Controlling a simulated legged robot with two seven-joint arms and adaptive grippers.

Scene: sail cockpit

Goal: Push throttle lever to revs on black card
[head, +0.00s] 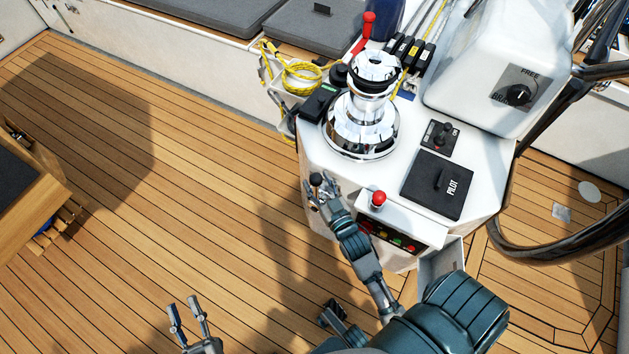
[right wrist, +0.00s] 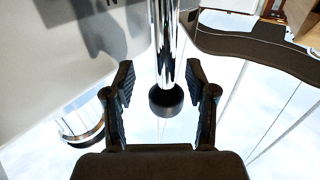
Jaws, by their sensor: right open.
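The throttle lever is a chrome rod with a black ball knob (head: 316,179) at the near left side of the white console. In the right wrist view the rod (right wrist: 164,45) comes down from the top and ends in the knob, between the finger pads. My right gripper (head: 322,190) is open around the knob, with a gap on each side. It also shows in the right wrist view (right wrist: 160,78). My left gripper (head: 184,308) is open and empty over the deck at the bottom. I cannot make out a black card with revs in either view.
The white console (head: 483,203) bears a chrome winch (head: 362,120), a red-knobbed lever (head: 378,199), a black PILOT panel (head: 437,184) and a small switch panel (head: 441,138). A steering wheel rim (head: 540,252) curves at the right. The wooden deck (head: 170,190) at left is open.

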